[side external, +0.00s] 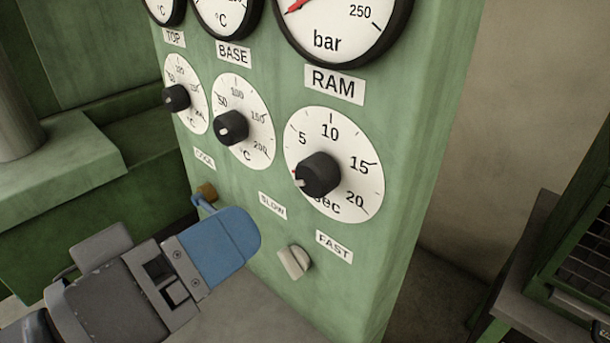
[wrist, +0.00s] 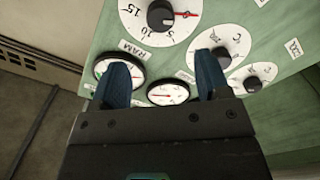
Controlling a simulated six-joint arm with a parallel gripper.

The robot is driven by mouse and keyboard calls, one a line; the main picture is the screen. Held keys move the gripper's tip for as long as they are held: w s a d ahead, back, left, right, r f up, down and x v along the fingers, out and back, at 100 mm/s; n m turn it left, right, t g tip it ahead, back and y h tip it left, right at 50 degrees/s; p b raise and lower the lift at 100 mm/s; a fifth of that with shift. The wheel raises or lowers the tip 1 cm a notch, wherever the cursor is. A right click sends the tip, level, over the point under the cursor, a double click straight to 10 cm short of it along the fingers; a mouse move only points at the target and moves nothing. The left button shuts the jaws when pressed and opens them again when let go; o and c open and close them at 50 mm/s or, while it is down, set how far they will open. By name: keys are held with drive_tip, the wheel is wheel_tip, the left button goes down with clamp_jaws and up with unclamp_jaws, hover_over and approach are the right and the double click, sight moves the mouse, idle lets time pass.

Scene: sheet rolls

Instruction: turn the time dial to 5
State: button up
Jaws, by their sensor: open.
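The time dial (side external: 352,137) is the large white face marked 5, 10, 15, 20 and "sec", on the green panel's right side. Its black knob (side external: 318,175) has a white mark pointing lower left, near a red tick before the 5. In the wrist view the dial (wrist: 139,16) appears upside down at the top, with its knob (wrist: 161,15) and a red mark beside it. My gripper (side external: 228,228) is left of and below the dial, apart from it, with blue fingers. In the wrist view my gripper (wrist: 162,65) is open and empty, its fingers widely spaced.
Two smaller °C dials, BASE (side external: 242,100) and TOP (side external: 183,75), sit left of the time dial. Gauges (side external: 345,25) are above. A pale slow/fast switch (side external: 294,262) and a brown knob (side external: 206,192) are below. A dark wire-fronted cabinet (side external: 580,245) stands right.

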sight(308, 181)
drive_tip(key=x, duration=1.1)
drive_tip(key=c, duration=0.9)
drive_tip(key=shift+c, duration=0.2)
drive_tip(key=shift+m, duration=0.4)
drive_tip(key=m, duration=0.4)
drive_tip(key=shift+m, duration=0.4)
drive_tip(key=m, duration=0.6)
